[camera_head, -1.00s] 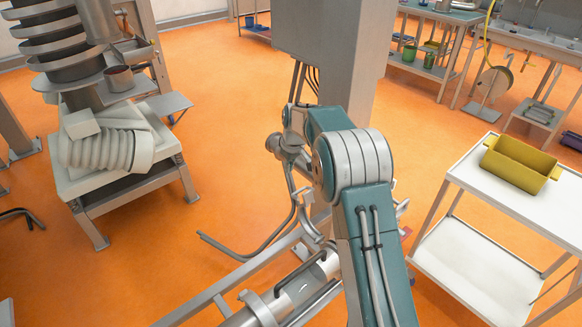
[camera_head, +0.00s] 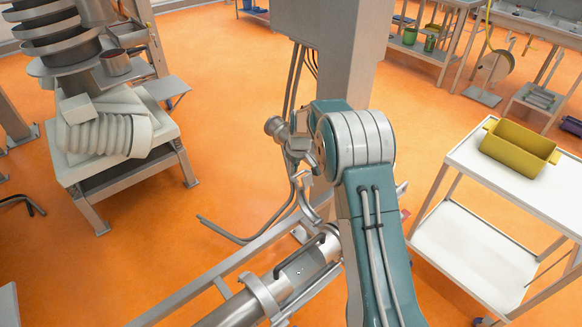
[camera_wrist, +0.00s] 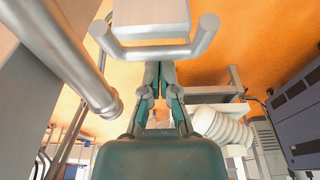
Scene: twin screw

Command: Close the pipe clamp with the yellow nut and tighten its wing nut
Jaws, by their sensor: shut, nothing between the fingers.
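A grey pipe (camera_head: 300,272) lies along a metal frame at the bottom middle of the head view, with a ring-like collar (camera_head: 262,296) around it. A curved grey piece (camera_head: 309,208) stands beyond the pipe; I cannot tell whether it is part of the clamp. I cannot make out a yellow nut or wing nut. In the wrist view my gripper (camera_wrist: 160,72) is shut and empty. Its fingertips are close to a grey U-shaped bar (camera_wrist: 205,36) under a pale block (camera_wrist: 155,14); whether they touch it is unclear. My arm covers part of the pipe in the head view.
A grey column (camera_head: 345,50) rises behind my arm. A white cart (camera_head: 535,190) with a yellow bin (camera_head: 518,148) stands at the right. A spiral machine (camera_head: 60,30) is at the left. Another rounded pipe (camera_wrist: 70,50) is close at the wrist view's left.

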